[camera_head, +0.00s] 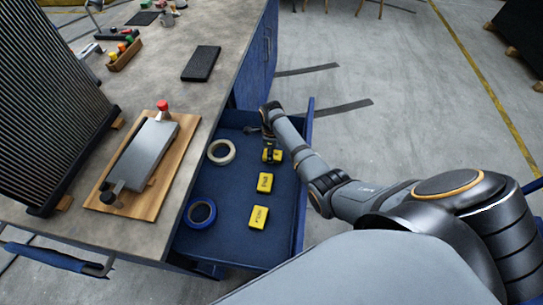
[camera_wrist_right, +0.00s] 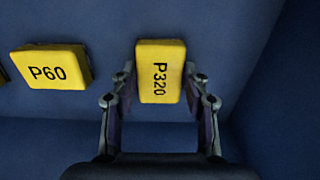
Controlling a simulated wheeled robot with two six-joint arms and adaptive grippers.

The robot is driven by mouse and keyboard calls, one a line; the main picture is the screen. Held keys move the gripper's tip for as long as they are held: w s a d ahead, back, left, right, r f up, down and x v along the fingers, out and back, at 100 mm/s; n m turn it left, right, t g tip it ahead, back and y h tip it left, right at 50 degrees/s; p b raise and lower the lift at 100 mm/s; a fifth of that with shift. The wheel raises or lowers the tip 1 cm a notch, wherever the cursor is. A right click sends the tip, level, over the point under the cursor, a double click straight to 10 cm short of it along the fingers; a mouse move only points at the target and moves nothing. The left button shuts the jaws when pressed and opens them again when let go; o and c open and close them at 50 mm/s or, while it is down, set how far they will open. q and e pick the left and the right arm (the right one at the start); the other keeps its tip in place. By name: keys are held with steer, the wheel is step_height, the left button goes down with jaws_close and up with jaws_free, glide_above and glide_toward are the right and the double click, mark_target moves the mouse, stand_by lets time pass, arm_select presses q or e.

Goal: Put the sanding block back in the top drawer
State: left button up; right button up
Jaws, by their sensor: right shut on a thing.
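The yellow sanding block marked P320 (camera_wrist_right: 160,70) is between the two fingers of my right gripper (camera_wrist_right: 158,92), which is shut on it. In the head view, my right gripper (camera_head: 268,146) points down inside the open blue top drawer (camera_head: 217,239), with the held block (camera_head: 272,157) at or just above the drawer floor; I cannot tell which. A second yellow block (camera_head: 265,182), marked P60 in the wrist view (camera_wrist_right: 50,66), lies beside it. A third yellow block (camera_head: 258,217) lies nearer the front. My left gripper is in neither view.
A cream tape roll (camera_head: 232,152) and a blue tape roll (camera_head: 212,214) lie along the drawer's left side. On the workbench (camera_head: 205,107) are a wooden board (camera_head: 143,203) with a grey clamped plate, and a dark pad (camera_head: 201,64). The drawer's right wall (camera_head: 301,213) is close to my right arm.

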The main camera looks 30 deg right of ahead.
steer(key=o, duration=1.1)
step_height(320, 180, up, 12)
steer(key=p, duration=0.1)
steer(key=shift+r, duration=0.15)
